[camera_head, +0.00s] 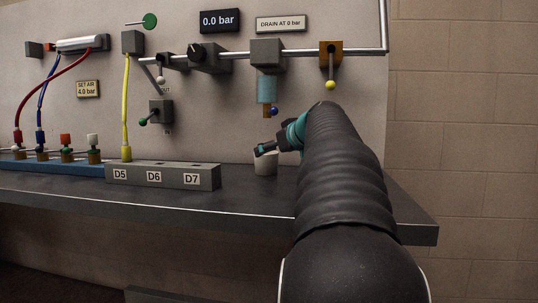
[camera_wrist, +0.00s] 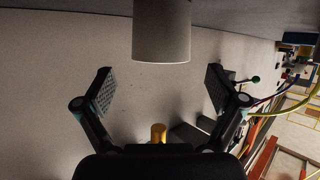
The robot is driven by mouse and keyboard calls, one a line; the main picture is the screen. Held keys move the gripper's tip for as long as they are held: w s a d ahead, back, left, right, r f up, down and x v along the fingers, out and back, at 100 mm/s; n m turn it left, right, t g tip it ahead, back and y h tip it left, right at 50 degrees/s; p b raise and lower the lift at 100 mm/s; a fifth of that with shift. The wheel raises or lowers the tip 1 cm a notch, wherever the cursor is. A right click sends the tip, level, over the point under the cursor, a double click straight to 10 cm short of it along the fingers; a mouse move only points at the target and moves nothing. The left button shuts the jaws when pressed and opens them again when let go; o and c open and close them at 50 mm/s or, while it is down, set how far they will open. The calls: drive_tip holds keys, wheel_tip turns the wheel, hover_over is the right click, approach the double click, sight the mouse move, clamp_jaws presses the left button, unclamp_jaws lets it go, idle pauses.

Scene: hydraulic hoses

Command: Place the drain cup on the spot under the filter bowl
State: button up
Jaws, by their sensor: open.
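The drain cup (camera_head: 265,164) is a pale, plain cylinder standing on the grey counter below the filter bowl (camera_head: 267,90), which is a translucent teal cylinder under a grey head. My gripper (camera_head: 263,150) is at the cup, partly in front of its upper part. In the wrist view the cup (camera_wrist: 161,32) appears upside down at the top centre. My gripper (camera_wrist: 157,74) is open there, with one finger to each side and clear space between each finger and the cup. I cannot make out a marked spot on the counter.
A grey block labelled D5, D6, D7 (camera_head: 170,177) lies left of the cup. A blue knob (camera_head: 273,111) hangs below the bowl. A yellow-tipped lever (camera_head: 331,84) hangs to the right. The gauge (camera_head: 219,20) reads 0.0 bar. My arm hides the counter at right.

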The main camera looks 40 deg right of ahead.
drive_tip(key=v, duration=0.7)
drive_tip(key=shift+s, duration=0.2)
drive_tip(key=shift+r, duration=0.1)
